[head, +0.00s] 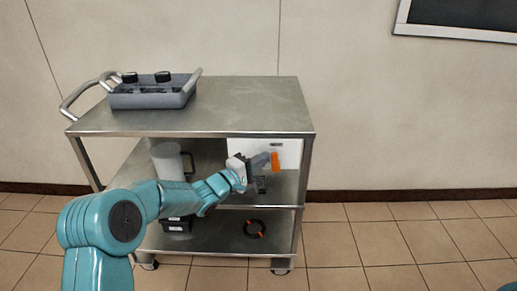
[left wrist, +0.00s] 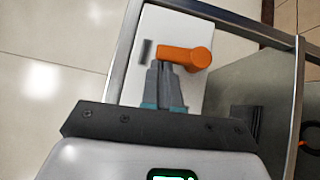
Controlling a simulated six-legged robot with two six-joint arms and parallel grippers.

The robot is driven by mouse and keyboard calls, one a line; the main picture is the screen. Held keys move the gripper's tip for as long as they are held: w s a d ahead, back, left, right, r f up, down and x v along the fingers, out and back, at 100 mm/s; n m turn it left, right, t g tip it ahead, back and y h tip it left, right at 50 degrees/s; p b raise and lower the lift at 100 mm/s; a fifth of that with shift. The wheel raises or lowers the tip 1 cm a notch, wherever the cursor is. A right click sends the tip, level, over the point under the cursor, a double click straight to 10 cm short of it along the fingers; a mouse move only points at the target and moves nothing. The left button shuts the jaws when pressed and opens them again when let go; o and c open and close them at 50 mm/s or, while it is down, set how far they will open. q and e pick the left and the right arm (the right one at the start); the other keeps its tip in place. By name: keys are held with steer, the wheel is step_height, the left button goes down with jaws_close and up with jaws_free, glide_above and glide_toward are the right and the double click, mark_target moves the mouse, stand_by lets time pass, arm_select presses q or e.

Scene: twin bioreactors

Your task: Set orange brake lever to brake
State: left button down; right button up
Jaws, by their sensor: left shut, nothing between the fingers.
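The orange brake lever (head: 275,162) is at the front of a white panel (head: 290,149) on the middle level of the steel cart. In the left wrist view the lever (left wrist: 188,57) lies roughly across the picture, with its rounded wider end to the right. My left gripper (head: 262,160) is shut and empty. Its fingertips (left wrist: 163,66) are right at the lever's near edge, overlapping it in the picture; I cannot tell whether they touch. A dark mark (left wrist: 146,52) shows on the white panel beside the lever. My right gripper is out of view.
The steel cart (head: 235,115) has a grey tray (head: 150,99) with black-topped items on its top. A pale jug (head: 168,161) stands on the middle shelf. A black-and-orange ring (head: 254,229) and a dark box (head: 177,224) are on the lower shelf.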

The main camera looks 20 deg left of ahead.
arm_select(q)
steer(key=shift+d+r+m+g+p, duration=0.25)
steer(key=shift+m+g+p, duration=0.2)
steer(key=shift+p, duration=0.6)
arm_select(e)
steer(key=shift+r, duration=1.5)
arm_select(q)
steer(key=shift+w, duration=0.1)
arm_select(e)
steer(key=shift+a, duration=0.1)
